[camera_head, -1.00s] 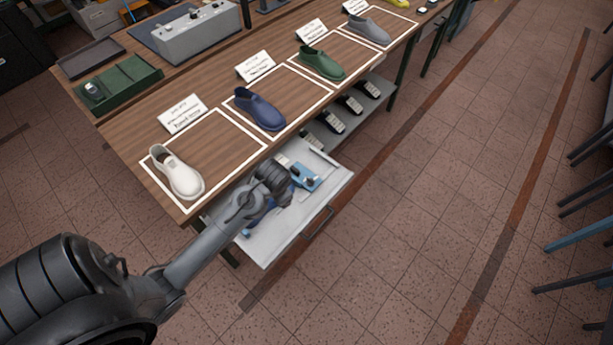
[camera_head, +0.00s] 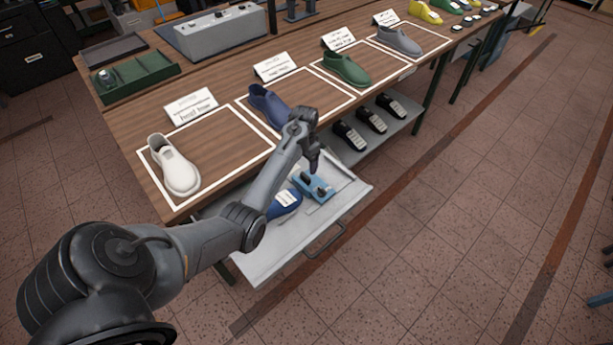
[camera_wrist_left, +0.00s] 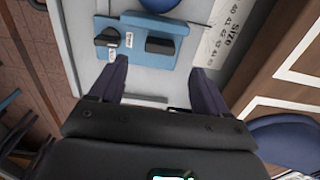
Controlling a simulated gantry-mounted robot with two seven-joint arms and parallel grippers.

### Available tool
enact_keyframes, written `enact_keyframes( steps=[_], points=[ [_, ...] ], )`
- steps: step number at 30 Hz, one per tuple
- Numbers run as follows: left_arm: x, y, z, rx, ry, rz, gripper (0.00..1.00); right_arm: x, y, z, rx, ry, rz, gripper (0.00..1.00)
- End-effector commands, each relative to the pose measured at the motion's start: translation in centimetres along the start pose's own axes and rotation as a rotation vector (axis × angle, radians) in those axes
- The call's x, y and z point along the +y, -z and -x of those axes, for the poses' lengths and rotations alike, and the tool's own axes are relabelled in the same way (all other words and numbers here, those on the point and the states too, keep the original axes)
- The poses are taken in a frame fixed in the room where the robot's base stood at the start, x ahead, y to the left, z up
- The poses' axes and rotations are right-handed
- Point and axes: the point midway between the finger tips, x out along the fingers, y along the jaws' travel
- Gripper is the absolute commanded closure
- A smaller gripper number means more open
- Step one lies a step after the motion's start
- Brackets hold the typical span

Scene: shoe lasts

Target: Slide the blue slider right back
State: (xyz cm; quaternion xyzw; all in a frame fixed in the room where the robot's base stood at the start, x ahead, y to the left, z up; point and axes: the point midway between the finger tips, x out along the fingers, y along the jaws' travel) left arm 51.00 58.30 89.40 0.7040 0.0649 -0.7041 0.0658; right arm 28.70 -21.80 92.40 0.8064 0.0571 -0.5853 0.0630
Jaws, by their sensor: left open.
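The light-blue slider piece (camera_head: 325,194) lies in the open drawer (camera_head: 262,262) under the table. In the left wrist view the light-blue piece (camera_wrist_left: 168,28) carries a black knob (camera_wrist_left: 107,38) on the left and a black block (camera_wrist_left: 160,46) on the right, with small white labels between them. My left gripper (camera_head: 315,168) points down just above it in the head view. In the left wrist view its jaws (camera_wrist_left: 160,72) are apart and empty, just short of the piece. Whether a finger touches it I cannot tell. My right gripper is out of view.
A dark-blue shoe last (camera_head: 284,203) with a white label lies in the drawer beside the piece. A white size scale (camera_wrist_left: 222,35) is on the other side in the wrist view. White (camera_head: 175,168) and navy (camera_head: 267,105) shoes stand on the tabletop near my arm.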

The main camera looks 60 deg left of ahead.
Motion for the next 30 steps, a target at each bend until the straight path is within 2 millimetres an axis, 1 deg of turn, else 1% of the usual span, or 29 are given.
enact_keyframes(
  steps=[1,6,12,18,27,28,30],
  points=[
    [0.1,-0.1,-1.1,-0.003,-0.001,0.0,0.23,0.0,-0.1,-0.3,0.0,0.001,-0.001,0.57],
    [0.1,-0.1,-3.9,-0.002,-0.001,-0.001,0.23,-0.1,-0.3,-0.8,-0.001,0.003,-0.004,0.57],
    [0.0,0.0,-6.3,-0.001,0.0,0.0,0.23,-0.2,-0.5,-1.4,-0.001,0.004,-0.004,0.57],
    [0.0,0.0,-7.4,0.0,0.0,0.0,0.23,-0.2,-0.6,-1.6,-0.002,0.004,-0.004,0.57],
    [0.0,0.0,-7.6,0.001,0.001,0.0,0.23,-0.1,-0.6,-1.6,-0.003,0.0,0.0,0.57],
    [0.0,0.0,-7.6,0.001,0.001,0.0,0.25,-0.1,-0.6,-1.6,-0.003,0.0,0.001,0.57],
    [0.0,0.0,-7.6,0.001,0.001,0.0,0.36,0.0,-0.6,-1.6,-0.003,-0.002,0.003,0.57]
  ],
)
